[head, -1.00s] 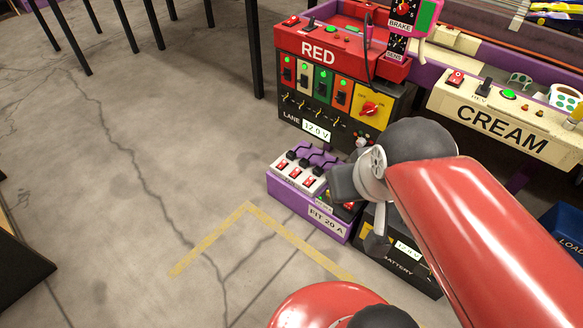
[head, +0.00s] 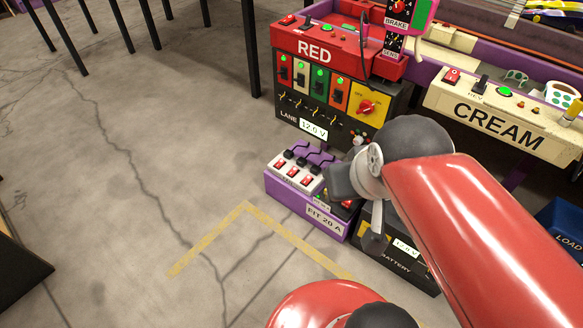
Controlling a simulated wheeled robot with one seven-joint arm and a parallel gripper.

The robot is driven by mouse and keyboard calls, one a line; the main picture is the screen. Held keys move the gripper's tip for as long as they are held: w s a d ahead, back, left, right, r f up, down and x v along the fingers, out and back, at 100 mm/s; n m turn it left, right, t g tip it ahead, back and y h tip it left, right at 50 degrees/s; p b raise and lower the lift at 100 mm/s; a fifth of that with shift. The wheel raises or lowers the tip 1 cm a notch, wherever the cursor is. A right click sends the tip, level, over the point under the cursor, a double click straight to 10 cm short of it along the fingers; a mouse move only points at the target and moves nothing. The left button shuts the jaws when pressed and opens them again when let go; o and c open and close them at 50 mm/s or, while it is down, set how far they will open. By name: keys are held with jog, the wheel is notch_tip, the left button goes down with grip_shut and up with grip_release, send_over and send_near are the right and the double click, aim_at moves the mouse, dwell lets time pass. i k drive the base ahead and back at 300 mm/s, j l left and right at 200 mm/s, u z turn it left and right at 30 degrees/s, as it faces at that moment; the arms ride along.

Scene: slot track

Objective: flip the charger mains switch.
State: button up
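A purple box marked PIT 20 A (head: 290,205) stands on the floor at the middle right of the head view. On its top is a white power strip (head: 297,172) with three red rocker switches and black plugs. Right of the strip, a dark unit with red parts and a small lit display (head: 321,198) is mostly hidden behind my gripper; I cannot tell which part is the charger mains switch. My gripper (head: 352,205) hangs over the right end of this box. Its fingertips are unclear from this angle, and so is any contact.
A black battery (head: 398,262) stands right of the purple box. Behind it is the RED lane panel (head: 322,50) with switches and a yellow knob plate. The CREAM panel (head: 500,124) is at the right. Open concrete floor with yellow tape (head: 212,243) lies left.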

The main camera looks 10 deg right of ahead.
aim_at(282, 162)
jog(key=i+u, duration=0.35)
jog(key=i+l+u, duration=0.15)
jog(key=i+u, duration=0.25)
